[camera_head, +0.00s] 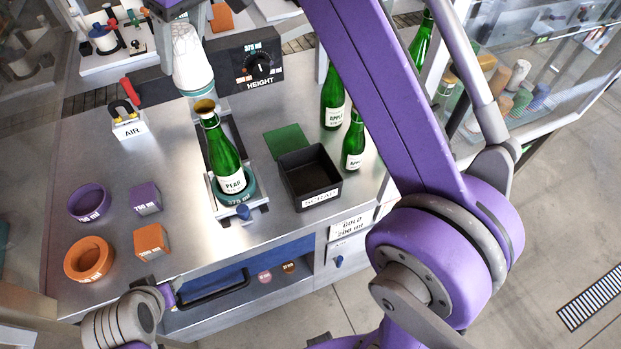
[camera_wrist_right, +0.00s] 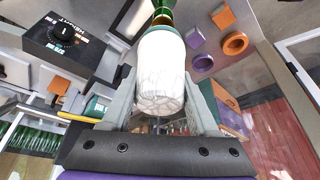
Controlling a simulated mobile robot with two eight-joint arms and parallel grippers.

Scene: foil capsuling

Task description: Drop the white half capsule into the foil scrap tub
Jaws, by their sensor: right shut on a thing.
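The white half capsule (camera_head: 190,62) is a tapered white cup shape with a teal band near its lower end. It hangs in the upper left of the head view, just behind the bottle's neck in the picture. My right gripper (camera_head: 188,10) is shut on it; in the right wrist view the half capsule (camera_wrist_right: 160,72) sits between the two fingers. The foil scrap tub (camera_head: 318,188) is a black open box labelled SCRAP, to the right of and below the held half capsule in the head view. Its visible floor looks empty. My left gripper's fingers are out of view.
A green PEAR bottle (camera_head: 222,155) stands in a fixture left of the tub. Two green APPLE bottles (camera_head: 333,98) (camera_head: 353,142) stand behind and right of it. A green plate (camera_head: 287,141) lies behind the tub. Purple and orange rings and blocks lie left.

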